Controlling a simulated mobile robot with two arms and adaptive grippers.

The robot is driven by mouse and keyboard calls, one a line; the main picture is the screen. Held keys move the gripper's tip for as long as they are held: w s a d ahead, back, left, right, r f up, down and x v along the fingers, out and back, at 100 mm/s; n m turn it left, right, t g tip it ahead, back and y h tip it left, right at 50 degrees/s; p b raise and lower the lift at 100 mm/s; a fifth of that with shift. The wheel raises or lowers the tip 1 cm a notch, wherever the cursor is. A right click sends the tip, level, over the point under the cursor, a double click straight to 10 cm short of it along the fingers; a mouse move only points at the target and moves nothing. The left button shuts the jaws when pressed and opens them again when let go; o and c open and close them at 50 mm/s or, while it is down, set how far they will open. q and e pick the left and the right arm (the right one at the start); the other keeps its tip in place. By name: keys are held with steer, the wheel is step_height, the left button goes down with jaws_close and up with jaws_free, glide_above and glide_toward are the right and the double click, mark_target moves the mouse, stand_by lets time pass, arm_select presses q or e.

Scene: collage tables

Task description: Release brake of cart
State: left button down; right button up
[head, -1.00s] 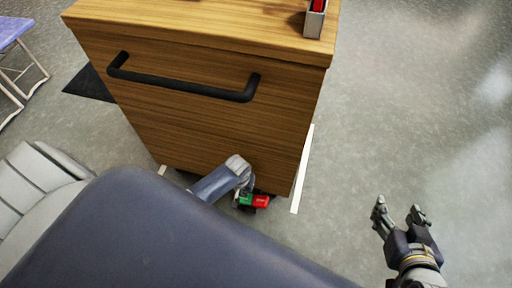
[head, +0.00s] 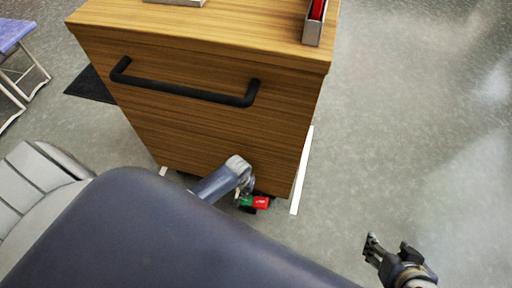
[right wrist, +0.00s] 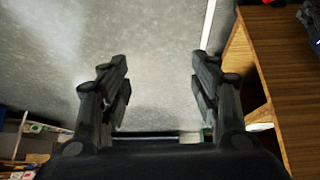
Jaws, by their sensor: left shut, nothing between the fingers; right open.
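The wooden cart (head: 200,120) stands in front of me with a black handle (head: 185,90) across its near face. At its bottom right is a brake pedal (head: 254,202), green on the left and red on the right. My left gripper (head: 246,190) is low beside the pedal, partly hidden by my own arm; it is shut and empty. I cannot tell if it touches the pedal. My right gripper (head: 384,245) is open and empty over the floor at the lower right. Its two fingers also show apart in the right wrist view (right wrist: 160,95).
White floor lines (head: 301,170) run beside the cart's base. A metal holder with a red item (head: 315,20) stands on the cart top. A dark mat (head: 90,86) and a purple folding table (head: 14,34) are at the left. The floor at the right is clear.

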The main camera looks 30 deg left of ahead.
steer(key=shift+s+d+f+g+h+p, duration=0.1)
steer(key=shift+s+d+f+g, duration=0.25)
steer(key=shift+s, duration=0.4)
steer(key=shift+s+d+f+g+h+p, duration=0.15)
steer(key=shift+s+g, duration=0.3)
steer(key=shift+s, duration=0.35)
steer(key=shift+s+d+f+g+h+p, duration=0.1)
steer(key=shift+s+d+f+g, duration=0.25)
steer(key=shift+s, duration=0.4)
steer(key=shift+a+r, duration=0.1)
steer(key=shift+a, duration=0.05)
